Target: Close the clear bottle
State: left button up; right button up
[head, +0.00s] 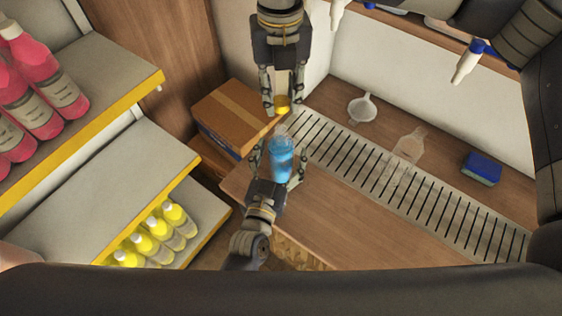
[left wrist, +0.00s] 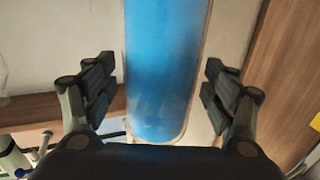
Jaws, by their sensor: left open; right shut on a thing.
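A transparent bottle with blue contents (head: 281,160) is near the counter's left end; it also fills the middle of the left wrist view (left wrist: 165,65). My left gripper (head: 279,172) is open around it, with a gap on each side in the left wrist view (left wrist: 156,88). I cannot tell what supports the bottle. My right gripper (head: 282,103) is shut on a yellow cap (head: 283,104), just beyond the bottle's top and apart from it in the picture. A second clear bottle (head: 408,146), seemingly empty, is on the slotted grate.
The wooden counter (head: 375,232) has a slotted grate (head: 345,155), a white funnel (head: 362,107) and a blue sponge (head: 482,168). A cardboard box (head: 228,112) stands left of the grippers. The counter's front is clear.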

aim_at(281, 113)
pick_arm(q)
jog(key=shift+c, duration=0.4)
jog(key=c, duration=1.6)
jog(key=shift+o, duration=0.2)
pick_arm(e)
jog(key=shift+f, duration=2.5)
jog(key=shift+f, duration=0.9)
jog(key=shift+f, duration=0.55)
